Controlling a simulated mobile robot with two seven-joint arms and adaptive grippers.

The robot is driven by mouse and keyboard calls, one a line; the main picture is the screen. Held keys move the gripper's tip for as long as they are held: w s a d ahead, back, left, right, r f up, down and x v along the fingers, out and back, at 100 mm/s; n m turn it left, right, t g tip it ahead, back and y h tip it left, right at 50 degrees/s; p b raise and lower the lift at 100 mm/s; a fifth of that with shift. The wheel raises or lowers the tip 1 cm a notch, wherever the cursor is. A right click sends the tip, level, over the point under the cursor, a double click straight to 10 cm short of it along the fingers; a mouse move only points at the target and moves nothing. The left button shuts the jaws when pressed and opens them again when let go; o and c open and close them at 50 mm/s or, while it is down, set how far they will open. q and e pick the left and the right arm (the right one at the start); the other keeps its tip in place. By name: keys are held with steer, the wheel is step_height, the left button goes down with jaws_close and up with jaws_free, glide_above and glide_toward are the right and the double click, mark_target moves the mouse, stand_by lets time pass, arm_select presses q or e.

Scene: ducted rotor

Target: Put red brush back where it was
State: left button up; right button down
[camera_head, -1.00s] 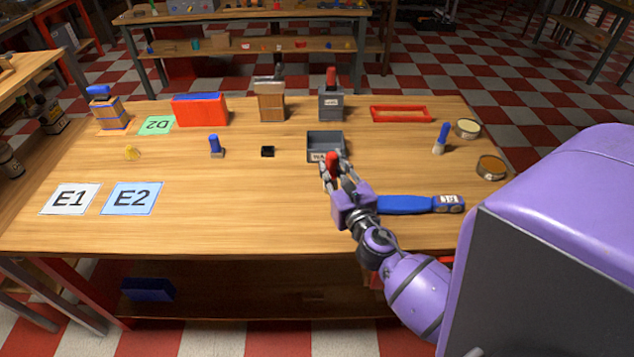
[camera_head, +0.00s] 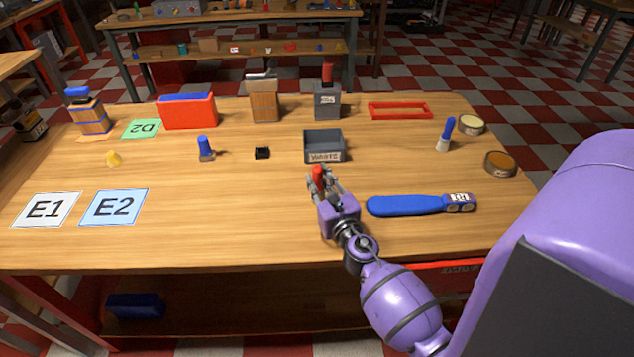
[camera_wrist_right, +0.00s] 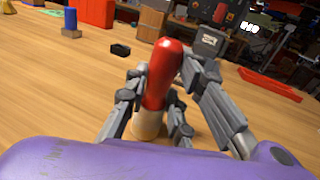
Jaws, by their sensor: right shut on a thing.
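The red brush (camera_head: 319,176) is upright in my right gripper (camera_head: 322,186), in front of the grey bin. In the right wrist view, its red handle (camera_wrist_right: 163,75) stands above a pale lower part, between the fingers of my right gripper (camera_wrist_right: 163,105). The fingers are shut on it. Whether the brush's lower end touches the table I cannot tell. My left gripper is not in view.
An open grey bin labelled waste (camera_head: 325,154) stands just behind the gripper. A blue-handled tool (camera_head: 405,205) lies to the right. Blue-handled brushes (camera_head: 206,148) (camera_head: 446,134) stand left and right. Cards E1 (camera_head: 46,210) and E2 (camera_head: 114,208) lie at front left. Front middle table is clear.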

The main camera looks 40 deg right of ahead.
steer(key=shift+r, duration=0.1)
steer(key=shift+w, duration=0.1)
steer(key=c, duration=1.9)
jaws_free()
steer(key=shift+f, duration=0.3)
steer(key=o, duration=0.4)
steer(key=shift+r, duration=0.15)
